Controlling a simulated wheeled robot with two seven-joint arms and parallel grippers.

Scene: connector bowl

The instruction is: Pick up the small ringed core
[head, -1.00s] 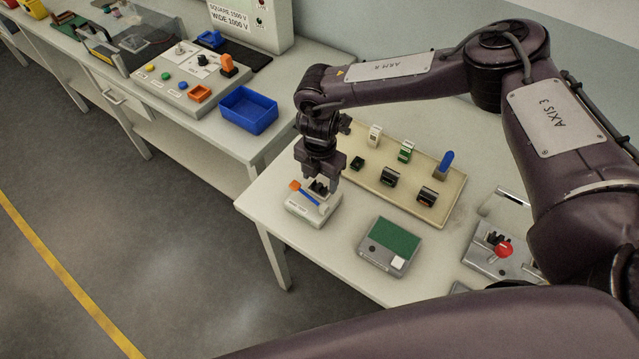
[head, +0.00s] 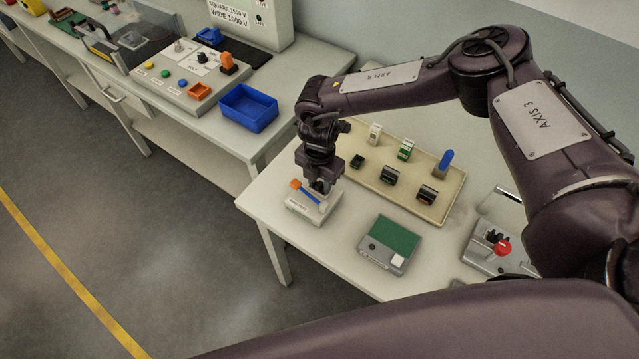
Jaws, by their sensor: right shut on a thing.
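My right gripper (head: 321,187) points down over the light grey block (head: 300,208) with an orange-tipped blue lever (head: 307,192), near the table's left corner. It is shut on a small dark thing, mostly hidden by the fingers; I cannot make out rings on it. On the beige tray (head: 402,203) are a small black piece (head: 357,161), a black piece with a greenish band (head: 389,177) and a black piece with an orange mark (head: 426,195). At this size I cannot tell which is the small ringed core. My left gripper is not in view.
The tray also holds a white piece (head: 375,134), a green and white piece (head: 405,149) and an upright blue piece (head: 446,163). A green-topped grey box (head: 388,245) and a red-knobbed device (head: 490,248) stand nearer. A blue bin (head: 249,109) is on the other bench.

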